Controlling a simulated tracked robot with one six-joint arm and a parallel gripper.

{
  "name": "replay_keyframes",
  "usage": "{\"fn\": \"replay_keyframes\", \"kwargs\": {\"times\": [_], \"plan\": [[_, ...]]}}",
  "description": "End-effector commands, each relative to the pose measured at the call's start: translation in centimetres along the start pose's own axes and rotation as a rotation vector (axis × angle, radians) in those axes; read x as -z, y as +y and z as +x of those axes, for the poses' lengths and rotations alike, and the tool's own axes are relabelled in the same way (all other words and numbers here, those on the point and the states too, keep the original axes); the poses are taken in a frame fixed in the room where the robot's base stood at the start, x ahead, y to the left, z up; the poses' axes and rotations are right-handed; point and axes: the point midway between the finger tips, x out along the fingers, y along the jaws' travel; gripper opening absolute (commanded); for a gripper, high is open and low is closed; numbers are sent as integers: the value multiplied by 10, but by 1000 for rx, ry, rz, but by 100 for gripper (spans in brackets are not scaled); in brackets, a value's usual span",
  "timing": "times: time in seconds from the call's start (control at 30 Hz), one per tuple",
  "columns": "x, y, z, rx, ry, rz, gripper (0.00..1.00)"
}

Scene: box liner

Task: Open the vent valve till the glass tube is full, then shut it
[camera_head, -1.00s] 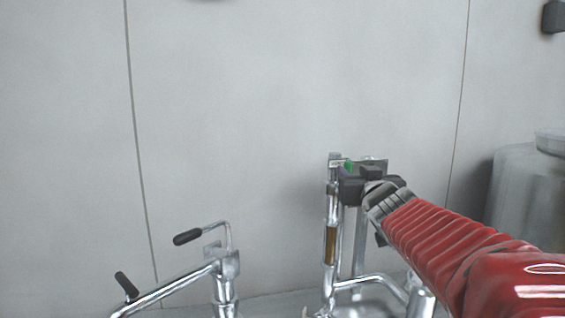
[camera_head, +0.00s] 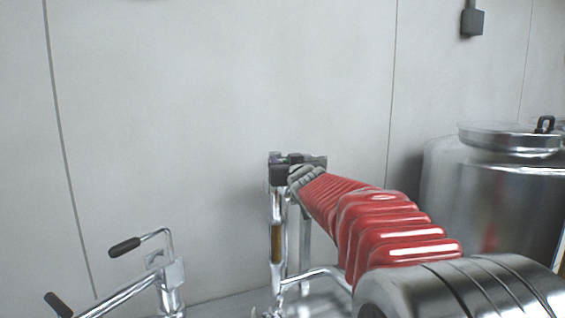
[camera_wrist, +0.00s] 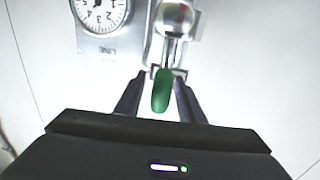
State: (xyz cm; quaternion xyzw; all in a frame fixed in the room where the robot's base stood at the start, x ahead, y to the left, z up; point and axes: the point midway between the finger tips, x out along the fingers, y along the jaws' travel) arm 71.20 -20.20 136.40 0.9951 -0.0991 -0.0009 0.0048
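The vent valve's green handle (camera_wrist: 162,92) hangs below a shiny metal fitting (camera_wrist: 175,20) in the wrist view. My gripper (camera_wrist: 160,85) has its two dark fingers on either side of the handle, with gaps showing, so it looks open around it. In the head view my gripper (camera_head: 283,170) is at the top of the upright metal pipe and hides the green handle. The glass tube (camera_head: 277,243) is in that upright pipe, with amber-brown colour in it. I cannot tell exactly where its level ends.
A round dial gauge (camera_wrist: 100,12) is beside the fitting. A bent lever with a black grip (camera_head: 125,247) stands on pipework at the lower left. A large steel tank (camera_head: 490,195) is at the right. The pale wall behind is mostly bare.

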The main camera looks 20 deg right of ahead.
Motion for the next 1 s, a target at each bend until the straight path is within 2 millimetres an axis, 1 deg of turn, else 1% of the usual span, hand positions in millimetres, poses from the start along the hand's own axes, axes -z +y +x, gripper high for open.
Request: {"fn": "replay_keyframes", "kwargs": {"times": [0.3, 0.8, 1.0], "plan": [[0, 0, 1, 0, 0, 0, 35], [0, 0, 1, 0, 0, 0, 0], [0, 0, 1, 0, 0, 0, 0]]}}
